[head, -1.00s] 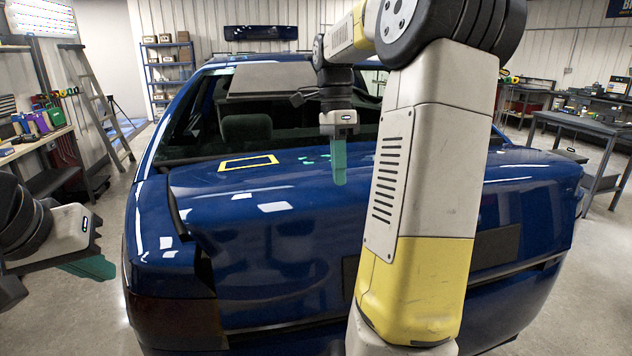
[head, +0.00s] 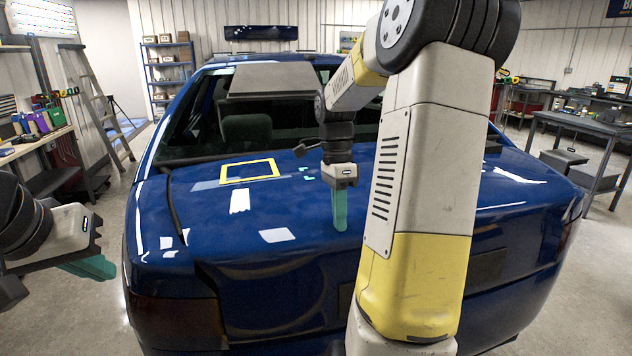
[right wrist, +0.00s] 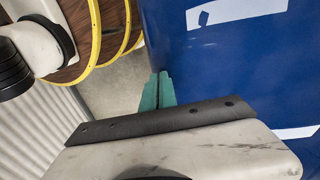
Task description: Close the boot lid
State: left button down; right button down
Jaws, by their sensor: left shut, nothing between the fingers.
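The blue boot lid (head: 290,205) of the car lies low, close to level with the body around it, with a yellow square outline (head: 249,170) on its top. A narrow dark seam shows at its left edge; I cannot tell whether it is latched. My right gripper (head: 340,210) points down with its teal fingers together at the lid's top near the rear edge. In the right wrist view its fingers (right wrist: 157,90) meet with nothing between them, beside the blue panel (right wrist: 220,60). My left gripper (head: 95,268) is shut and empty, left of the car.
My right arm hides part of the lid's right half and the rear. A workbench (head: 40,145) and a ladder (head: 100,105) stand at left. A grey table (head: 580,125) stands at right. The floor beside the car is clear.

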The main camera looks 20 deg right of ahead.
jog(key=x, duration=0.5)
jog(key=shift+w+f, duration=0.25)
jog(key=shift+f, duration=0.1)
jog(key=shift+s+f, duration=0.15)
jog(key=shift+f, duration=0.15)
jog(key=shift+d+r, duration=0.15)
jog(key=shift+r, duration=0.2)
notch_tip(320, 180, up, 16)
jog(key=n+t, duration=0.4)
jog(key=n, duration=0.5)
send_over(341, 239)
jog(key=s+a, duration=0.2)
jog(key=a, duration=0.6)
jog(key=s+a+f+n+t+y, duration=0.1)
jog(key=s+a+n+t, duration=0.3)
jog(key=n, duration=0.7)
jog(key=s+a+f, duration=0.1)
jog(key=s+a, duration=0.1)
jog(key=a, duration=0.1)
jog(key=shift+s+f+t+y, duration=0.35)
jog(key=shift+t+y, duration=0.05)
jog(key=shift+a, duration=0.1)
